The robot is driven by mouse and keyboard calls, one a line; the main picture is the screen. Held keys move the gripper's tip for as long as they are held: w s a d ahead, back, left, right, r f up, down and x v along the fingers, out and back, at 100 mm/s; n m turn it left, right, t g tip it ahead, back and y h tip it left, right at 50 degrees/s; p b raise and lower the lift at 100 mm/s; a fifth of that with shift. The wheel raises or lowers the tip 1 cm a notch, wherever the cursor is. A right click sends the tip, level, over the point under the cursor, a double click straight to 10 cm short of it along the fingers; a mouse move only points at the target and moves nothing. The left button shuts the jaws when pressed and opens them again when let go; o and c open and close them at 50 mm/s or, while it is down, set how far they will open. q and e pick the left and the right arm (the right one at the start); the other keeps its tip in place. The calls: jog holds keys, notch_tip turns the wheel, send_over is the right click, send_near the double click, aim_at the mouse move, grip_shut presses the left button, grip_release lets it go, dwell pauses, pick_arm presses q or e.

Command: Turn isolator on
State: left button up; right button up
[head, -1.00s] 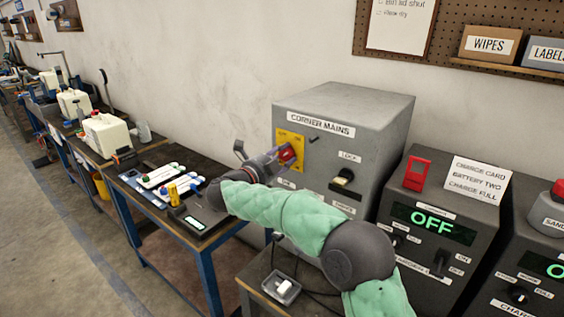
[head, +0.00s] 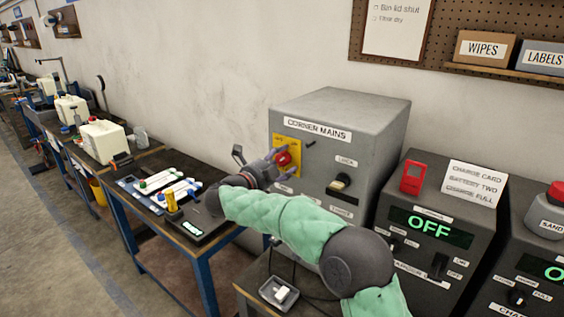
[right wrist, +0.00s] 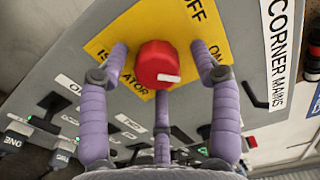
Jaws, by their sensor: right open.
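The isolator is a red knob (head: 282,159) on a yellow plate (head: 294,146) on the front of the grey CORNER MAINS box (head: 340,115). In the right wrist view the red knob (right wrist: 156,65) has a white mark pointing right, toward the side where ON is printed; OFF is printed at the top. My right gripper (head: 277,162) is at the plate, its fingers open. In the right wrist view the purple fingers of the right gripper (right wrist: 162,56) are spread around the knob, with gaps at both sides. My left gripper is not in view.
A dark lock switch (head: 340,182) is lower right on the same box. A dark charger box (head: 430,205) showing OFF stands to the right. A blue-legged bench (head: 205,265) with tools is left. A small white switch (head: 281,293) is below my arm.

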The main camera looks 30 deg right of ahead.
jog(key=v, duration=1.2)
